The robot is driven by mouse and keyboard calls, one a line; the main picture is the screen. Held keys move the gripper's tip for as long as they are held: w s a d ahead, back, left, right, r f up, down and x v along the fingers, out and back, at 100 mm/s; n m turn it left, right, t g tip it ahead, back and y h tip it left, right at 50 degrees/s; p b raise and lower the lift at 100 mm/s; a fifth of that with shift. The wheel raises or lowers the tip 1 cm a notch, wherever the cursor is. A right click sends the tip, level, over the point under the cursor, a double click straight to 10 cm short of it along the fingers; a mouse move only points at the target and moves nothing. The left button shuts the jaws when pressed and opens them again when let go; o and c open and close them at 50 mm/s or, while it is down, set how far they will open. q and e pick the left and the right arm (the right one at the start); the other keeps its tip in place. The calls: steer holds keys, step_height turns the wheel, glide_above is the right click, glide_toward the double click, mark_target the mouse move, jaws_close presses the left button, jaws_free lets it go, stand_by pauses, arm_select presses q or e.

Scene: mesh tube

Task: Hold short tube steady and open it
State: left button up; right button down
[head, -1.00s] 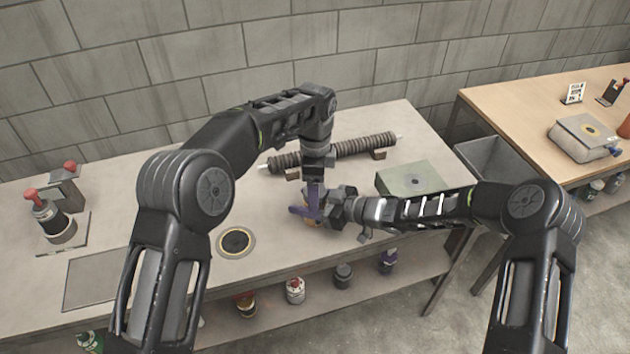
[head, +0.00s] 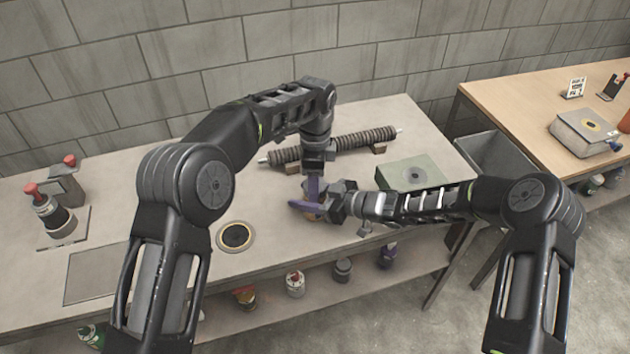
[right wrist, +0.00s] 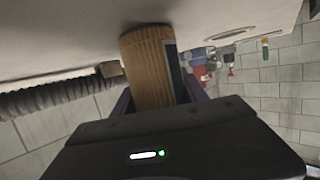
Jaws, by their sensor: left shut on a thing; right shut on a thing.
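The short tube (right wrist: 148,68) is orange-brown and ribbed. In the right wrist view it stands between the two purple fingers of my right gripper (right wrist: 158,100), with a dark strip along its right side. In the head view my right gripper (head: 309,207) reaches in from the right and is shut on the tube. My left gripper (head: 314,190) points down from above, shut at the same spot. The fingers hide nearly all of the tube in the head view, so I cannot tell exactly where the left fingers grip it or whether it is open.
A long dark ribbed tube (head: 340,144) lies on supports just behind. A green-grey box (head: 412,175) is right of the grippers. A round dark disc (head: 236,236) is set in the table (head: 190,205) at front left. Red-topped devices (head: 55,215) stand at far left.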

arm_select(q)
steer(key=n, duration=0.3)
steer(key=shift+c, duration=0.2)
steer(key=o, duration=1.6)
steer(key=shift+c, duration=0.2)
steer(key=shift+r, duration=0.15)
steer(key=shift+r, duration=2.15)
steer(key=shift+d, duration=0.15)
steer(key=shift+c, duration=0.4)
